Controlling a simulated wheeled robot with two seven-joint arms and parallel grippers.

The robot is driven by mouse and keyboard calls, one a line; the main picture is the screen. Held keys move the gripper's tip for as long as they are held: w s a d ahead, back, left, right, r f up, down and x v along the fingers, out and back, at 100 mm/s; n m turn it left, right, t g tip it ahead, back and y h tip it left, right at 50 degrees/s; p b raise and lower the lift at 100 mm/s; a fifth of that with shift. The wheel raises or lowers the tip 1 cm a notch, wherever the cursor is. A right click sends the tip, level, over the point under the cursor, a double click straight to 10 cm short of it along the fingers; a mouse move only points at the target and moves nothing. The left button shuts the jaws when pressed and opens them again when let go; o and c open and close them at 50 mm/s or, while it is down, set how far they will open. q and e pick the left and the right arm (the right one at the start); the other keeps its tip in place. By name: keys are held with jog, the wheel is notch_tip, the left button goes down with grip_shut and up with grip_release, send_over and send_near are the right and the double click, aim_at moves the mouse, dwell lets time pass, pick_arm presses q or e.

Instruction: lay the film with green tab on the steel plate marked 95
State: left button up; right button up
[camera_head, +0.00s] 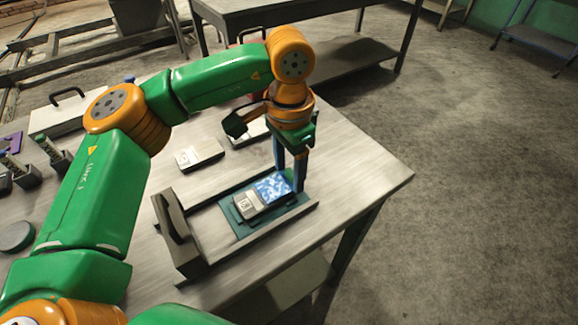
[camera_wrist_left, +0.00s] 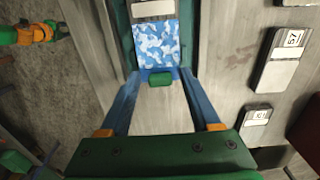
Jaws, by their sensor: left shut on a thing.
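The film (camera_head: 273,187) is a blue and white patterned sheet. It lies over part of a steel plate (camera_head: 248,206), whose bare end has a white label too small to read. In the left wrist view the film (camera_wrist_left: 155,43) shows flat, with its green tab (camera_wrist_left: 160,79) at the near edge. I cannot tell whether the film touches the plate all over. My right gripper is not in view.
Other labelled plates lie nearby, one (camera_head: 199,153) behind; one marked 57 (camera_wrist_left: 278,68) shows in the wrist view. The table's right end is clear.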

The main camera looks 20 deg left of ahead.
pick_arm(q)
jog(key=shift+f, duration=0.15)
dwell(0.8)
jog(key=o, duration=1.4)
notch_tip(320, 180, up, 7)
jog(key=p, duration=0.6)
